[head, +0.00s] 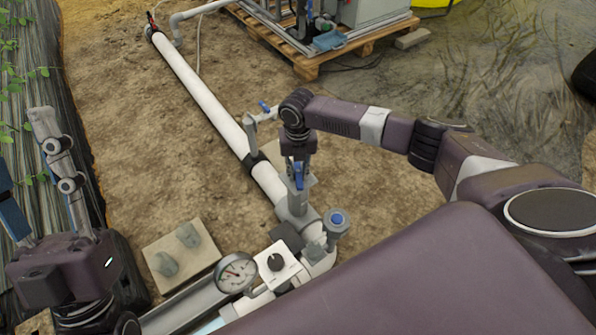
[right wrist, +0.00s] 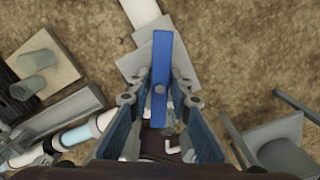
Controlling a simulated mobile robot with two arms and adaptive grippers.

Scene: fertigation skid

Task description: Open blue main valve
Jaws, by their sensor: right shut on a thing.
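The blue main valve's lever (head: 298,173) is on the grey valve body (head: 291,209) in the white pipe line. In the right wrist view the lever (right wrist: 162,62) is a long flat blue bar running up and down the picture. My right gripper (head: 302,168) reaches down from above, and its fingers (right wrist: 160,92) are on both sides of the lever, shut on it. The bar roughly follows the white pipe piece above it; its exact angle to the pipe is unclear. My left gripper (head: 22,150) is open and empty at the far left, away from the valve.
A pressure gauge (head: 236,272), a white box with a black knob (head: 279,264) and a blue-capped fitting (head: 337,219) stand close to the valve. A smaller blue-handled valve (head: 265,107) is farther back. A pallet (head: 312,62) with equipment stands behind; open soil lies left.

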